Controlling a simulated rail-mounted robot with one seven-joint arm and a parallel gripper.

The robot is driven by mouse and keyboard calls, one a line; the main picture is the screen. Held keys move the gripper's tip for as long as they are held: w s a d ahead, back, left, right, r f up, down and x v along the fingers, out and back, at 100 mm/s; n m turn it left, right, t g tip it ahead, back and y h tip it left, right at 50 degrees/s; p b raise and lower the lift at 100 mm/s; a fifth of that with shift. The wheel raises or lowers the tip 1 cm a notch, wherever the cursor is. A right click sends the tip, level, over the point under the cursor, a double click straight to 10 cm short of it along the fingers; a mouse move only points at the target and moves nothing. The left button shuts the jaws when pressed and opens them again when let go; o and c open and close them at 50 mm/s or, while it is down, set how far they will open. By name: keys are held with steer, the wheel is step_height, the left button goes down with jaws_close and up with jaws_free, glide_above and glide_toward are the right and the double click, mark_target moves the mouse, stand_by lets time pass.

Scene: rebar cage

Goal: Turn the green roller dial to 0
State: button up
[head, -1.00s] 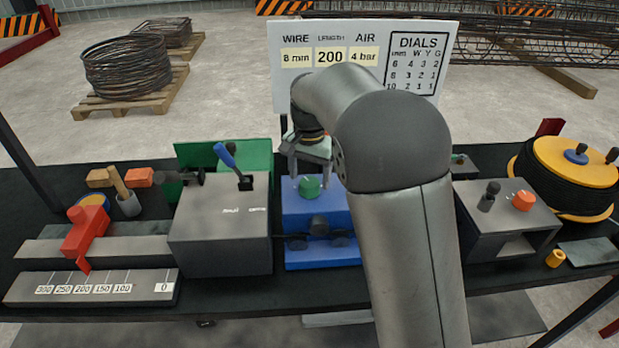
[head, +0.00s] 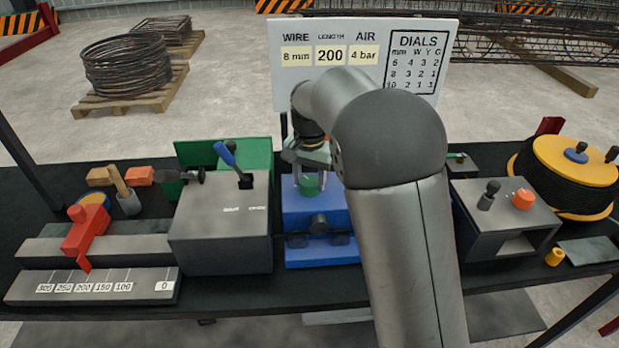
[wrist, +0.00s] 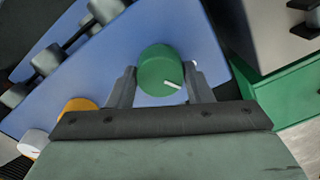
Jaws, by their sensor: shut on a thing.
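The green roller dial (head: 308,186) sits on top of the blue block (head: 310,222) in the middle of the bench. In the wrist view the dial (wrist: 160,70) is a round green knob with a white pointer line towards its lower right edge. A white mark on the blue surface shows just right of the dial. My gripper (head: 308,178) is down over the dial, one finger on each side of it. In the wrist view my gripper (wrist: 163,82) is shut on the dial. The numbers around the dial cannot be read.
A grey box with a blue-handled lever (head: 233,163) stands left of the blue block. A grey box with an orange knob (head: 522,199) stands right. An orange knob (wrist: 80,104) and a white knob (wrist: 34,142) show in the wrist view. The sign (head: 365,60) stands behind.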

mark_target(309, 180)
steer(key=shift+r+n, duration=0.1)
steer(key=shift+n, duration=2.7)
steer(key=o, duration=1)
step_height(309, 180, up, 17)
steer(key=shift+r+b, duration=0.2)
steer(key=shift+b, duration=0.25)
